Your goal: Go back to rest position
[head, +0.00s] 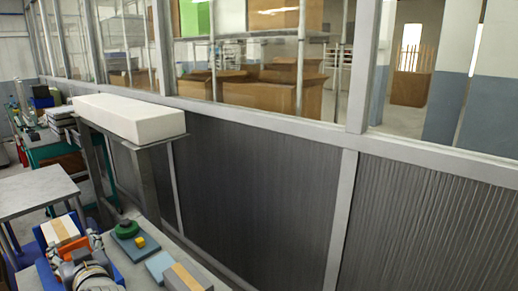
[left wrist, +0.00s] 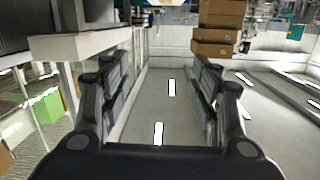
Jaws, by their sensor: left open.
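My left gripper (left wrist: 160,78) is open in the left wrist view. Its two dark fingers stand wide apart with nothing between them, and bare grey floor shows behind the gap. In the head view, grey and orange parts of my left arm show at the bottom left, beside a table edge. The fingertips are hard to make out there. My right gripper is in neither view.
In the head view, a green round thing (head: 127,228) and a yellow block (head: 139,242) lie near a cardboard-coloured box (head: 187,278). A long white box (head: 130,118) lies on a stand. Stacked cartons (left wrist: 218,25) show in the left wrist view.

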